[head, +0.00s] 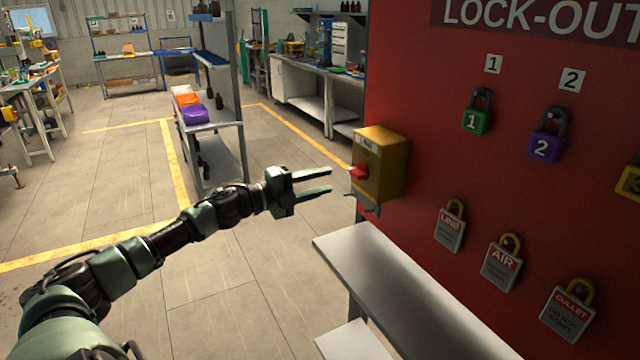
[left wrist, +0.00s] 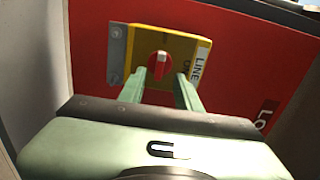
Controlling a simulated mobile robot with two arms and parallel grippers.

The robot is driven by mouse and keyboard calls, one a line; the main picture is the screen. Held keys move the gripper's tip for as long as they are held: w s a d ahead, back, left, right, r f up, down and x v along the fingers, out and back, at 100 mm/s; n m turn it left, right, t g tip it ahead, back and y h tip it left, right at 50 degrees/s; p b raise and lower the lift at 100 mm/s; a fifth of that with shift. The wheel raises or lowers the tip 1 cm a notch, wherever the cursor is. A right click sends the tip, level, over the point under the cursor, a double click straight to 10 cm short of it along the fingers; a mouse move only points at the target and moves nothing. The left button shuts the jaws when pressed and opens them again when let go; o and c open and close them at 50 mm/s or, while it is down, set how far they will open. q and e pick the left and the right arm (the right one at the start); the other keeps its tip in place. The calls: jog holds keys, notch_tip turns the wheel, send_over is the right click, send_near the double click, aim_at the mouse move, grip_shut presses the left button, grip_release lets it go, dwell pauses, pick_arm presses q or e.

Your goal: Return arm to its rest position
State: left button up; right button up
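My left gripper (head: 314,183) is stretched forward in the head view, its two fingers apart with nothing between them. Its fingertips point at the yellow switch box (head: 384,165) with a red knob (head: 358,172), with a small gap in between. In the left wrist view the open fingers (left wrist: 162,92) are on either side of the red knob (left wrist: 159,65) in the picture, in front of the yellow box (left wrist: 190,50). Whether they touch the box there is unclear. My right gripper is not in view.
A red lock-out board (head: 420,140) carries a green padlock (head: 477,120), a purple padlock (head: 546,143) and several tags. A white shelf (head: 400,300) juts out below it. A rack (head: 222,130) with bottles stands behind my arm.

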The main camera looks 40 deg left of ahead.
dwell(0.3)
